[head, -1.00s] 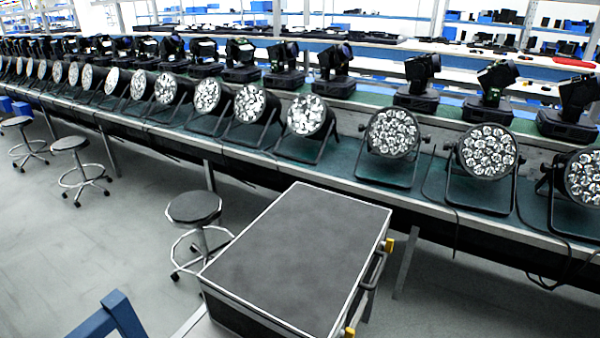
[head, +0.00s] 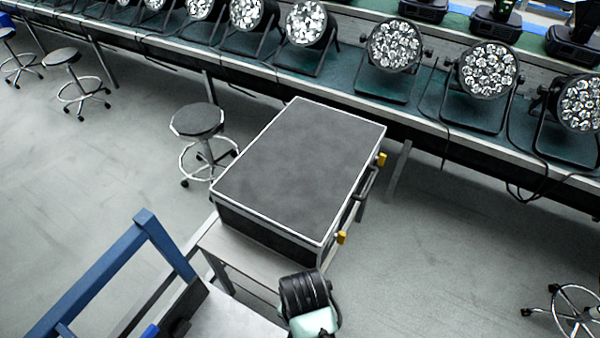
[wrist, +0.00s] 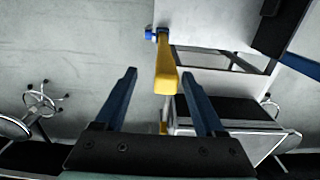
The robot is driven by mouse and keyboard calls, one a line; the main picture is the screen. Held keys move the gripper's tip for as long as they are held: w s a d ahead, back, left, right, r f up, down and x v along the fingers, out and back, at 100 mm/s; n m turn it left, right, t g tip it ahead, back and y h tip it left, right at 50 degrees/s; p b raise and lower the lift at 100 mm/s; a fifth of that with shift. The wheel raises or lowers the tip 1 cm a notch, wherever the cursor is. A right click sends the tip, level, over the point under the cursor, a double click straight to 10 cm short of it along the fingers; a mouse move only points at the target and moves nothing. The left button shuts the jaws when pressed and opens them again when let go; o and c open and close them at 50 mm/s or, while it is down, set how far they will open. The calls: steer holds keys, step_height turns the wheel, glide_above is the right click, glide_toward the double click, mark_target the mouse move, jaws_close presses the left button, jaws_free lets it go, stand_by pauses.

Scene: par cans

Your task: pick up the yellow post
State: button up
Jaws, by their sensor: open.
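The yellow post (wrist: 166,68) shows in the wrist view as a long yellow bar with a broad near end and a narrower far end. A small blue piece (wrist: 155,33) is by its far end. My gripper (wrist: 159,71) is open, with one dark blue finger on each side of the post in the picture. I cannot tell how far the post lies beyond the fingertips. I cannot make out the post in the head view. Part of my arm, black and pale green, shows at the bottom there, with no fingers visible.
A dark-topped case (head: 300,165) with yellow latches (head: 341,238) sits on a light table (head: 240,254). A blue frame (head: 95,268) stands at lower left. A stool (head: 197,121) is left of the case. Par cans (head: 394,46) line the bench behind. Open floor lies right.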

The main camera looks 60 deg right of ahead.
steer(key=f, duration=0.4)
steer(key=f+p, duration=0.1)
steer(key=shift+w+d+f, duration=0.1)
steer(key=shift+w+f, duration=0.3)
steer(key=shift+c, duration=0.3)
jaws_close()
